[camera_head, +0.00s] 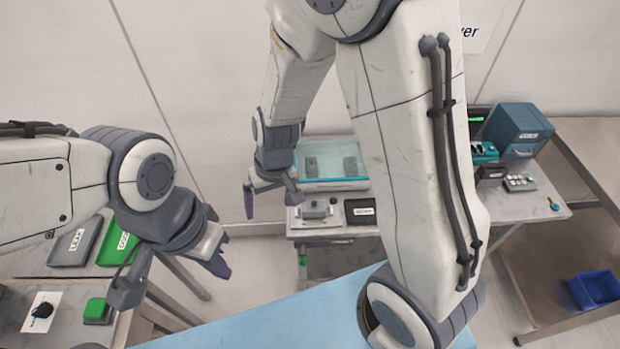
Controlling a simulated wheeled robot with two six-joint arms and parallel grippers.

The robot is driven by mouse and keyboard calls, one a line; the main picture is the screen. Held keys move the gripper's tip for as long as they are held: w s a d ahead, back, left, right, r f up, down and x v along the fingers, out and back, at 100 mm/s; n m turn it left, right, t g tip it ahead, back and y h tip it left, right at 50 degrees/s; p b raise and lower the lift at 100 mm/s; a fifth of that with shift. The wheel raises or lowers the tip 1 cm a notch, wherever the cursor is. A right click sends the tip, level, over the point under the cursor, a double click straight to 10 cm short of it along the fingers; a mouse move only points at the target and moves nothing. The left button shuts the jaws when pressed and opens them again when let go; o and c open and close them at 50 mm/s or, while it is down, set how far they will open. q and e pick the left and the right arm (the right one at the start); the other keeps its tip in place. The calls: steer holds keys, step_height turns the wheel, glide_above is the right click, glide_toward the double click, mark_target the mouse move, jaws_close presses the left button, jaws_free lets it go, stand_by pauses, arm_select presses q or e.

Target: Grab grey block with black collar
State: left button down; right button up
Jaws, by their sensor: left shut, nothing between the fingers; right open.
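I cannot clearly make out a grey block with a black collar. A small grey block-like piece with a knob on top (315,210) stands on the middle bench. Two small grey pieces (311,166) lie inside a teal-rimmed clear box behind it; any collars are too small to tell. My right gripper (270,198) is open and empty, just left of the middle bench and the clear box. My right arm hides part of the middle bench.
The left bench holds a dark "LEAK" tray (76,242), a green tray (117,243), a green-topped block (97,311) and a black item on white paper (41,312). A teal cabinet (517,130) stands at right. A blue bin (594,289) sits low right. Floor shows between benches.

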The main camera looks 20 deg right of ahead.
steer(key=w+d+f+m+p, duration=0.2)
steer(key=w+d+m+p, duration=0.15)
steer(key=d, duration=0.25)
steer(key=m+h+p, duration=0.1)
steer(key=h+p, duration=0.1)
steer(key=p, duration=0.2)
glide_toward(314, 204)
steer(key=shift+t, duration=0.3)
steer(key=f+b, duration=0.1)
steer(key=f, duration=0.1)
steer(key=f+b, duration=0.2)
steer(key=shift+s+d+f, duration=0.2)
steer(key=shift+f, duration=0.55)
steer(key=shift+w+f+p, duration=0.2)
steer(key=shift+w+f, duration=0.05)
steer(key=shift+f, duration=0.95)
steer(key=shift+w+f+p, duration=0.2)
steer(key=shift+w+f, duration=0.05)
steer(key=shift+f, duration=1)
arm_select(q)
step_height(314, 204, up, 8)
steer(key=shift+f, duration=0.15)
arm_select(e)
steer(key=c, duration=1.2)
